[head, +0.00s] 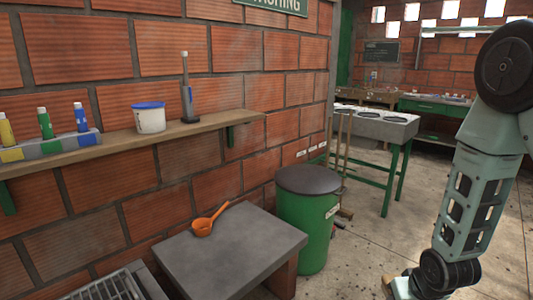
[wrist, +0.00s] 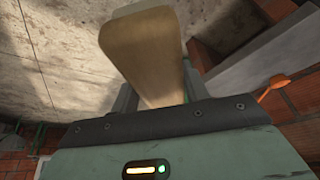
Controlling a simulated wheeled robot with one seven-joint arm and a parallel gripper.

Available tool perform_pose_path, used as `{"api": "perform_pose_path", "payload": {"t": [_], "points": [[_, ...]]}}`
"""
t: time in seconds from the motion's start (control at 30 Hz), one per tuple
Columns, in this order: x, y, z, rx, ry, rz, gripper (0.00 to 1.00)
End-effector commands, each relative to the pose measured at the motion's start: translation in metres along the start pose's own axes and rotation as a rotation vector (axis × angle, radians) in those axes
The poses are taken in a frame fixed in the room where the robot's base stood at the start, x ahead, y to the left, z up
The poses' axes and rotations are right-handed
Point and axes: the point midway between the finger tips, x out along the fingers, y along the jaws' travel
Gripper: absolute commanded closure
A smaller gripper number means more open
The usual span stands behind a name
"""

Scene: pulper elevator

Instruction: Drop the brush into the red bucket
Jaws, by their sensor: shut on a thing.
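The brush (wrist: 145,45) shows in the wrist view as a tan wooden block between the fingers of my gripper (wrist: 157,85). My gripper is shut on it, and the fingers hide part of its sides. Its bristles are not visible. In the head view my arm hangs at the right, with its wrist low near the bottom edge. A pale tan end, probably the brush, shows there above the concrete floor. I see no red bucket in either view.
A grey-topped table (head: 235,255) holds an orange ladle (head: 207,224). Beside it stands a green drum (head: 305,225) with a dark lid. A wall shelf (head: 100,150) carries bottles and a white tub (head: 149,118). The concrete floor between drum and arm is mostly clear.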

Motion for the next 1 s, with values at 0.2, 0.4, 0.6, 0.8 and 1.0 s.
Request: {"api": "perform_pose_path", "payload": {"t": [0.2, 0.4, 0.6, 0.8, 1.0], "points": [[-0.032, 0.000, -0.004, -0.001, -0.004, 0.001, 0.76], [-0.040, 0.000, -0.003, -0.002, -0.001, 0.001, 0.76], [-0.040, 0.000, -0.001, -0.002, 0.000, 0.001, 0.76], [-0.039, 0.000, -0.001, -0.002, 0.001, 0.001, 0.76], [-0.025, 0.000, 0.007, -0.002, -0.004, 0.001, 0.76]]}}
